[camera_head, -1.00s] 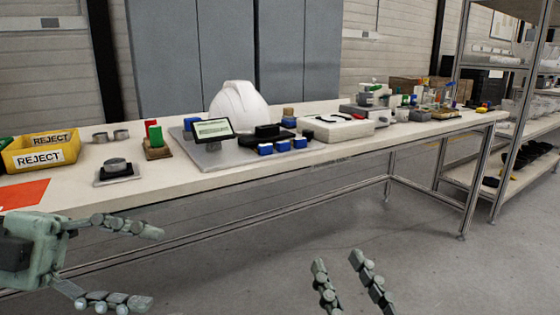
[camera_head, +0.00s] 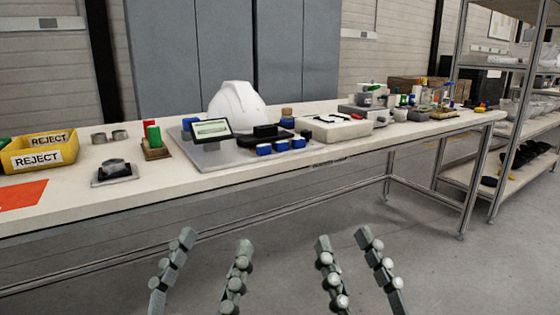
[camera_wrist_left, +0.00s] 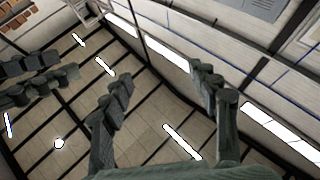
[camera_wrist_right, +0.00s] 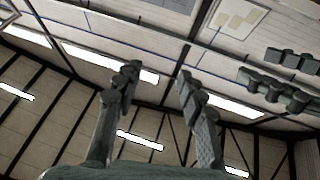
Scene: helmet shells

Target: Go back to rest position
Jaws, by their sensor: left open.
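My left gripper (camera_head: 215,240) is at the bottom of the head view, left of centre, with its fingers upward and spread apart. It is open and empty. My right gripper (camera_head: 343,240) is beside it on the right, also open and empty, with fingers upward. Both are in front of the workbench (camera_head: 120,208), apart from it and from each other. The left wrist view shows the left fingers (camera_wrist_left: 165,95) apart, with nothing between them. The right wrist view shows the right fingers (camera_wrist_right: 155,85) apart, against the ceiling. Each wrist view also shows fingers of the other gripper at its side.
On the workbench are a white helmet shell (camera_head: 238,103), a small screen (camera_head: 211,130), a yellow reject bin (camera_head: 38,153), blue blocks (camera_head: 281,146) and a white tray (camera_head: 338,129). A metal shelf (camera_head: 490,120) stands at right. The floor in front is clear.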

